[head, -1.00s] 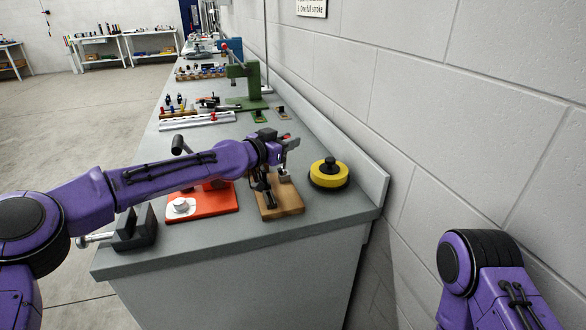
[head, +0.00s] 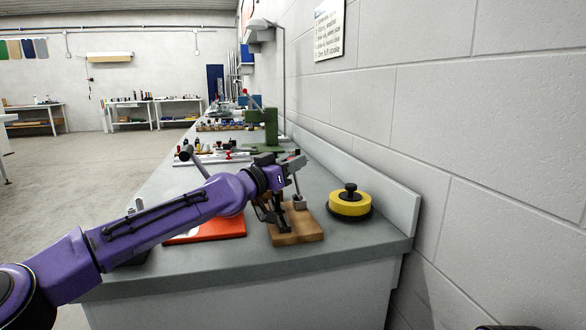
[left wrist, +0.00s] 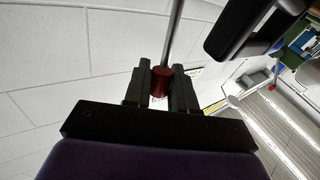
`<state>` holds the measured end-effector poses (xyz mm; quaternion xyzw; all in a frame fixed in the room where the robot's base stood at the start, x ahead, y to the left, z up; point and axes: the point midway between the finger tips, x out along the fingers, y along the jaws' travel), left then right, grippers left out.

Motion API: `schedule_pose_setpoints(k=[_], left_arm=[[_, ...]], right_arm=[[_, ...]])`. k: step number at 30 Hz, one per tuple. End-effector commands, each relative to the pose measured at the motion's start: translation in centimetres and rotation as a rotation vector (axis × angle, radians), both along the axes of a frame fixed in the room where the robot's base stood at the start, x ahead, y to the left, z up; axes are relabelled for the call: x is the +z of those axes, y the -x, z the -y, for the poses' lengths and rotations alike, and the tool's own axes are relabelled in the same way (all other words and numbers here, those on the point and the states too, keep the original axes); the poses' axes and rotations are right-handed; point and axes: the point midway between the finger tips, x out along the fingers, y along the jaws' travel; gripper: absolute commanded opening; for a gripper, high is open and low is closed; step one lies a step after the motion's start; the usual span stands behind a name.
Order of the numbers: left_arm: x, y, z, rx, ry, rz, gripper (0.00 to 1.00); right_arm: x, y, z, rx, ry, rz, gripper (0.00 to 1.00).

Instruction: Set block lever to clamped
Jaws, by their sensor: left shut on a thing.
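A wooden block (head: 310,233) with a dark metal clamp (head: 279,212) on it sits on the grey bench near its front end. My left gripper (head: 296,164) is above the block, over the clamp. In the left wrist view the gripper (left wrist: 161,88) is shut on the lever's red grip (left wrist: 160,76), which sits between the two dark fingers. The lever's metal rod (left wrist: 174,38) runs up out of that view. In the head view my gripper hides most of the lever.
A yellow and black round object (head: 349,203) stands right of the block. An orange plate (head: 225,228) lies to the left, partly behind my left arm. A green press (head: 262,130) stands farther back. A grey wall (head: 480,130) borders the bench on the right.

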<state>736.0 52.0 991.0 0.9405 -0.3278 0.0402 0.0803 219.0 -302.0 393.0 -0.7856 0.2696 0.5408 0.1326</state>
Motion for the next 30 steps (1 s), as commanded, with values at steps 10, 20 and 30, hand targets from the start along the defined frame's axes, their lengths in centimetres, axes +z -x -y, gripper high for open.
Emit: schedule_pose_setpoints(k=[10,20,30], left_arm=[[-0.1,0.0,0.1,-0.001,-0.003,-0.002,0.44],[-0.2,1.1,-0.9,0.001,-0.002,0.002,0.44],[-1.1,7.0,-5.5,0.0,-0.002,0.001,0.44]], right_arm=[[0.0,0.0,0.0,0.0,0.0,0.0,0.43],[-0.2,0.0,0.0,0.0,0.0,0.0,0.43],[-0.7,0.0,0.0,0.0,0.0,0.0,0.43]])
